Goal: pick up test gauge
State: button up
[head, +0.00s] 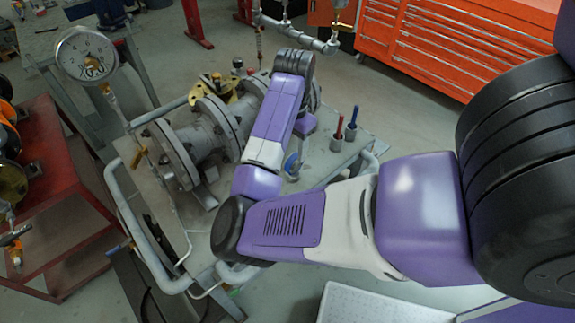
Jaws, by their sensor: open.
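A round gauge (86,54) with a white dial and metal rim shows at the upper left, on a thin stem with brass fittings. A second gauge (340,4) is cut off by the top edge, above a grey pipe. I cannot tell from the picture which one is the test gauge. A small round blue-rimmed thing (291,164) sits on the cart beside my forearm, partly hidden and too small to identify. My arm crosses the middle and bends up over the cart. My gripper's fingers are hidden behind my own wrist and forearm.
A grey flanged valve assembly (190,140) lies on a wheeled cart with tubular rails (130,235). Two cups (343,138) with red and blue handles stand at the cart's right. A red bench (60,200) is at left, an orange tool cabinet (440,45) behind.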

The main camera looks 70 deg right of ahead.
aim_at(294, 162)
jog(key=shift+s+d+f+p, duration=0.1)
jog(key=shift+f+p, duration=0.15)
jog(key=shift+f, duration=1.5)
jog(key=shift+d+f+p, duration=0.1)
jog(key=shift+f+p, duration=0.1)
jog(key=shift+f, duration=1.55)
grip_shut()
